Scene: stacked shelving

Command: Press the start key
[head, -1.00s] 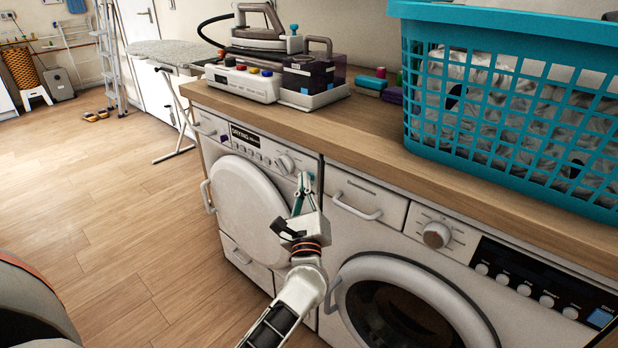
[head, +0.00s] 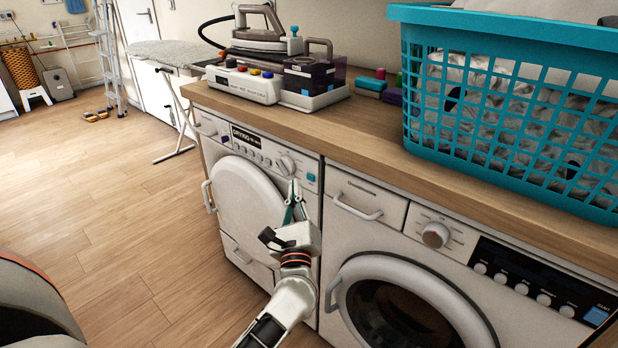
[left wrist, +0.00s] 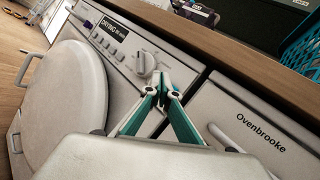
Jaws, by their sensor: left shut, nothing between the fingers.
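The dryer (head: 250,195), with its round pale door, stands left of the washing machine. Its panel has a lit display (head: 247,137), a row of small buttons and a round dial (head: 286,165). A small teal key (head: 311,177), likely the start key, sits at the panel's right end and shows uncovered in the head view. My left gripper (head: 294,184) is shut and empty, its tips just left of and below the key, apart from it in the picture. In the left wrist view the shut fingers (left wrist: 168,88) are in front of the panel, right of the dial; the key cannot be made out there.
The washing machine (head: 445,215) is to the right, with a drawer handle (head: 358,207) near my arm. A wooden counter (head: 350,135) overhangs both machines. It bears an iron station (head: 275,75) and a teal laundry basket (head: 510,185).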

